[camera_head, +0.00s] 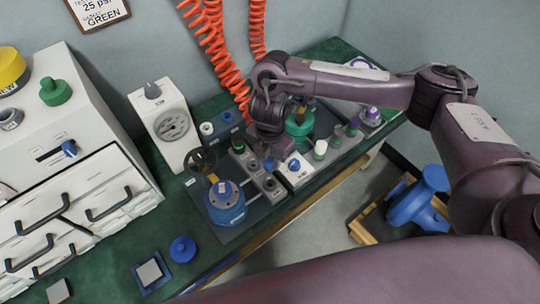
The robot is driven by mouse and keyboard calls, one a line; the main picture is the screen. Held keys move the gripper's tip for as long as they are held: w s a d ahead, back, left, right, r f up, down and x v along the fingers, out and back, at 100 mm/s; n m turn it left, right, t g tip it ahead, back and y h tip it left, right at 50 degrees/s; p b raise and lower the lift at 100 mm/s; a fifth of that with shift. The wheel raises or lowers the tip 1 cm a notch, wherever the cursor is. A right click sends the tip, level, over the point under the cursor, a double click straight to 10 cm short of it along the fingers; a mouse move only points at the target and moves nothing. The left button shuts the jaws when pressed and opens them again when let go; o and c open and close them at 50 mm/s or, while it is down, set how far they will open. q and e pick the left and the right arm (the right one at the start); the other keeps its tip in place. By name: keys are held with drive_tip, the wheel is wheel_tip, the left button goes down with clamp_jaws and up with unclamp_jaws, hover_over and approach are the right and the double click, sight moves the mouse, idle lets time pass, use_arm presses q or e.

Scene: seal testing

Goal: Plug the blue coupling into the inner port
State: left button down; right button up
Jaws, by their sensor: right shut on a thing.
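My right gripper (263,152) reaches down over the port strip beside the blue flanged vessel (225,205). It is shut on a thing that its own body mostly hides. A small blue bit (268,164) shows just under it, which looks like the blue coupling. An orange coiled hose (228,70) runs down to the gripper. The grey port strip (270,184) has several round dark ports; the gripper covers its upper part. I cannot tell whether the coupling touches a port. My left gripper is not in view.
A white gauge box (165,125) and a black handwheel (202,161) stand left of the strip. A white box with a blue knob (294,166) is close on the right. A green vessel (299,124) stands behind. A white drawer cabinet (75,180) fills the left.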

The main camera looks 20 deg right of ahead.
drive_tip(key=shift+f+n, duration=0.25)
drive_tip(key=shift+n, duration=0.05)
drive_tip(key=shift+f+b, duration=2.65)
drive_tip(key=shift+b, duration=0.25)
drive_tip(key=shift+p, duration=0.45)
drive_tip(key=shift+f+b, duration=0.85)
drive_tip(key=shift+f, duration=0.6)
drive_tip(key=o, duration=1.1)
wheel_tip(320, 180, up, 8)
drive_tip(key=shift+f+p, duration=0.1)
drive_tip(key=shift+p, duration=1.15)
drive_tip(key=shift+s, duration=0.1)
